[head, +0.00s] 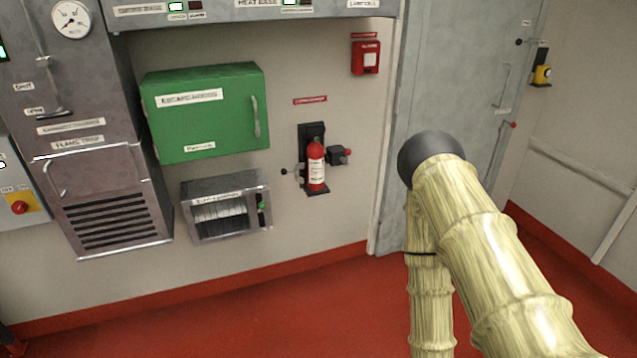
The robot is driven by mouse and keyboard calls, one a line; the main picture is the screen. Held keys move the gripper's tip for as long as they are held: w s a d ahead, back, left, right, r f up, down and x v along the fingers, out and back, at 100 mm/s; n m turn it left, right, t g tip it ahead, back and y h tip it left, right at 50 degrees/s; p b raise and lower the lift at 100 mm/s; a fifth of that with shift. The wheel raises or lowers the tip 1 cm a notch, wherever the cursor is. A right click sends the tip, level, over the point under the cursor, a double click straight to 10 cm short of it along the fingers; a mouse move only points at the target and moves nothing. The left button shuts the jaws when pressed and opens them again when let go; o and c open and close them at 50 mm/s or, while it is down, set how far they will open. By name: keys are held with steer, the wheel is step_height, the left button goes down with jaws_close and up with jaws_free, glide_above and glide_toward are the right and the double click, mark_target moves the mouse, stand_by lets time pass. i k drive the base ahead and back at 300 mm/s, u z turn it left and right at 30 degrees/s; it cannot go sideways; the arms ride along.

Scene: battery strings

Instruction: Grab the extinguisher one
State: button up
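A small red fire extinguisher (316,167) with a white label stands upright in a black wall bracket (312,130). The bracket is on the light wall, left of the grey door. My gripper's fingers do not show.
A green cabinet (205,112) and a grey metal unit (225,206) hang left of the extinguisher. A red alarm box (366,58) is above right. A grey door (460,90) stands behind my arm. The red floor (260,320) before the wall is clear.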

mark_target(316, 150)
steer(key=u, duration=0.95)
steer(key=i, duration=1.15)
steer(key=z, duration=0.75)
steer(key=i, duration=0.95)
steer(key=z, duration=0.35)
